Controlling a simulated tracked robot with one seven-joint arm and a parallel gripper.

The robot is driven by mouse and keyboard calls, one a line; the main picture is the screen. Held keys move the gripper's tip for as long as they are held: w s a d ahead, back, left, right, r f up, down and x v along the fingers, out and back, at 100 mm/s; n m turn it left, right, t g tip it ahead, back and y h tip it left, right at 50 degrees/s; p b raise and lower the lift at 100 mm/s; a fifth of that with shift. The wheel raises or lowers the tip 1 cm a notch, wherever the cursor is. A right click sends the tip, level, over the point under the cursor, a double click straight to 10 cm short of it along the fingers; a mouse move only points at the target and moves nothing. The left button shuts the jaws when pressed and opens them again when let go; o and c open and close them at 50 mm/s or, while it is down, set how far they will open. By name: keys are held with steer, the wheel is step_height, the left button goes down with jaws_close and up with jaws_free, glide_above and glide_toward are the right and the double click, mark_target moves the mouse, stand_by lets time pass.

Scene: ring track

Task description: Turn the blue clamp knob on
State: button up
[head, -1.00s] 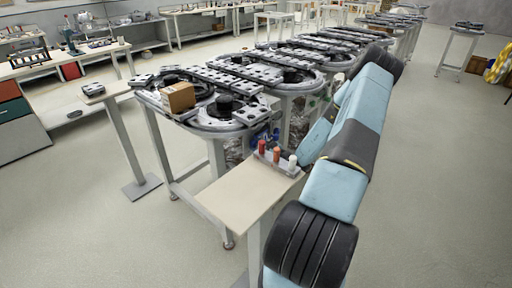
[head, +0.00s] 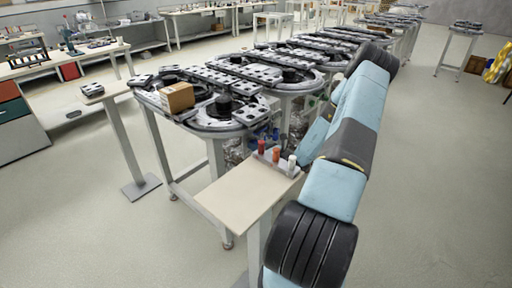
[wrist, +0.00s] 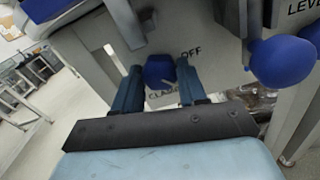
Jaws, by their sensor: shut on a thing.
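The blue clamp knob (wrist: 160,72) sits on a grey panel (wrist: 222,75) in the wrist view. The word OFF is printed on the panel just right of the knob, and a partly covered label starting CLA is below it. My gripper (wrist: 159,86) has one dark blue finger on each side of the knob and is shut on it. A thin pale mark shows at the knob's lower edge; I cannot tell clearly which way it points. In the head view my gripper is hidden behind my arm and the track end.
A large blue ball knob (wrist: 284,60) on a lever stands close to the right of my gripper. A small table (head: 243,192) with a holder of red, orange and white pieces (head: 276,155) stands beside my arm. A cardboard box (head: 177,97) lies on the ring track (head: 215,122).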

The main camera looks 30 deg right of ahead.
steer(key=shift+s+f+m, duration=0.1)
steer(key=shift+f+m, duration=0.05)
steer(key=shift+m, duration=4.05)
steer(key=shift+d, duration=0.1)
steer(key=o, duration=1.1)
steer(key=shift+c, duration=0.2)
steer(key=v, duration=1.3)
steer(key=shift+s, duration=0.3)
steer(key=shift+s, duration=0.1)
